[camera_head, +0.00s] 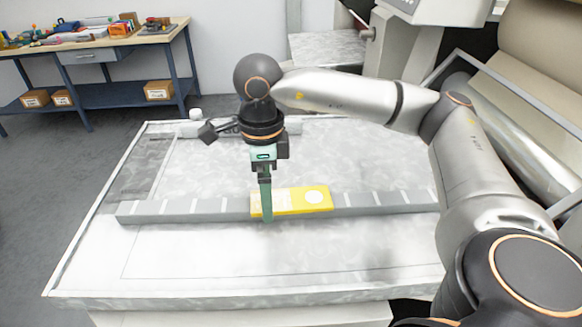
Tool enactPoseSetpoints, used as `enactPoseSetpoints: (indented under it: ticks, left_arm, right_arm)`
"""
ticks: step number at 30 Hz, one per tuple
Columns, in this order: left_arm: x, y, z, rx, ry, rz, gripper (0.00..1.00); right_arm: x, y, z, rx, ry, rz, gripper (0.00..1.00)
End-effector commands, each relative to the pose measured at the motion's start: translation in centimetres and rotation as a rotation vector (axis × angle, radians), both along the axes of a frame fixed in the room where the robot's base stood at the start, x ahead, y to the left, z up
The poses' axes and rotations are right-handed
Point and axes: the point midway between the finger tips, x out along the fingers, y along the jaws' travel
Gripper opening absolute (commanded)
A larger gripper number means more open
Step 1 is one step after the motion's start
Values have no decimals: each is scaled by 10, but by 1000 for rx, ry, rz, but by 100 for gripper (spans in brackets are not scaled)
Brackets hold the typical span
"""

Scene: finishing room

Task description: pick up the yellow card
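The yellow card (300,202) has a pale round spot near its right end and lies along a long grey strip (375,203) with white marks, on the pale table top. My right arm comes in from the right, and its gripper (266,214) points down with green fingers at the card's left end. The front finger covers part of that end. The fingers overlap in this view, so I cannot see the gap between them or whether they touch the card. My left gripper is not in view.
The pale table (200,262) is bare in front of the strip. A blue workbench (90,44) with tools and boxes stands at back left. Large machinery (460,60) is at right.

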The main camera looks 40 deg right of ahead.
Motion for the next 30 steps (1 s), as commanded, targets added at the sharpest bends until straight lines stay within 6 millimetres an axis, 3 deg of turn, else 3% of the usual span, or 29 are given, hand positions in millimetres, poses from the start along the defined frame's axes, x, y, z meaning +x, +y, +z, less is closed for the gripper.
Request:
enactPoseSetpoints:
  ticks: [8, 27, 30]
  left_arm:
    - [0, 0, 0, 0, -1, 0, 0]
    - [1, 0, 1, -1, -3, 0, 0]
    - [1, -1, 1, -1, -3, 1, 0]
  right_arm:
    - [0, 0, -3, 0, 0, 1, 98]
    - [0, 0, -2, 0, 0, 1, 26]
    - [0, 0, -2, 0, 0, 1, 21]
